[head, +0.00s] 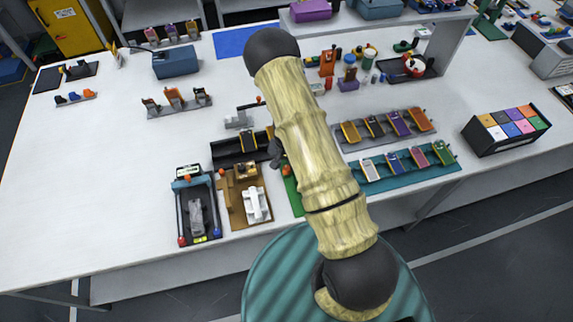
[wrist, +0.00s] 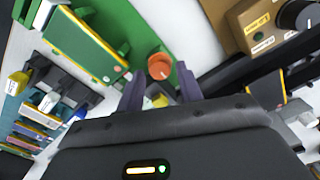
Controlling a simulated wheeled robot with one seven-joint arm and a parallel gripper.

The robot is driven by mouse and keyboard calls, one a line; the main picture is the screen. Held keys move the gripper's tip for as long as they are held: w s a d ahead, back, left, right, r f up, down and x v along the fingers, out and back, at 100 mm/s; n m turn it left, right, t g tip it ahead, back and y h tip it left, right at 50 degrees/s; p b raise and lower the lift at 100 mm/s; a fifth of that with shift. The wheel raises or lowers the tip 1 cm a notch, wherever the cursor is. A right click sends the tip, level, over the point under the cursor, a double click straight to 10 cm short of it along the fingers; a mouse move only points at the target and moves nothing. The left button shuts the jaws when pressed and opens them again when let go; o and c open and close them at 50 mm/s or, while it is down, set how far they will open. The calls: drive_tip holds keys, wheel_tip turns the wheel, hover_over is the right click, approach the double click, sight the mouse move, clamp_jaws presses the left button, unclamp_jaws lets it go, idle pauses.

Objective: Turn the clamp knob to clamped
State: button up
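A round orange knob (wrist: 160,66) sits on a green fixture (wrist: 185,84) in the wrist view, just beyond my fingertips. I cannot read a clamp marking or tell the knob's setting. My gripper (wrist: 160,90) is open, its two dark fingers apart with the knob ahead of the gap and not held. A small yellow part shows between the fingers. In the head view the green fixture (head: 292,190) is mostly hidden behind my arm, and an orange spot (head: 286,170) shows at its top edge.
A tan box with a dark knob (wrist: 302,14) stands at the upper right of the wrist view. A black tray (head: 240,150) and a tan board (head: 236,215) lie left of my arm. A teal rack (head: 400,182) lies right. The white table's left side is largely clear.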

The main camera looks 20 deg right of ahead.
drive_tip(key=shift+f, duration=0.8)
drive_tip(key=c, duration=0.7)
